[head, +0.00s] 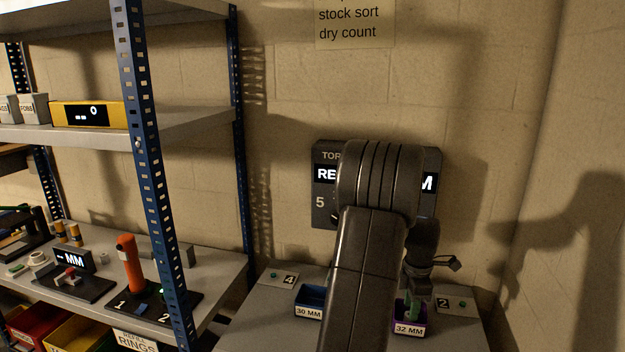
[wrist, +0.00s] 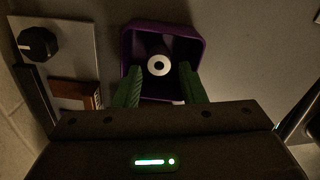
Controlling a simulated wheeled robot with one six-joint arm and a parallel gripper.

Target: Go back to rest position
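My gripper (wrist: 159,88) has two green fingers, which stand apart over a purple bin in the wrist view (wrist: 137,40). A pale ring-shaped piece with a dark centre (wrist: 158,65) lies in the bin between the fingers, with a gap to each finger. In the head view my dark arm reaches forward over the grey bench (head: 262,318). The gripper there points down at the purple bin labelled 32 MM (head: 409,330). My arm hides part of the bench and of the wall display.
A blue bin labelled 30 MM (head: 309,302) stands left of my arm. A dark wall display (head: 326,210) is behind the arm. A shelf rack with blue posts (head: 150,170) stands at left, holding an orange-handled tool (head: 130,264). A black knob (wrist: 38,44) is beside the purple bin.

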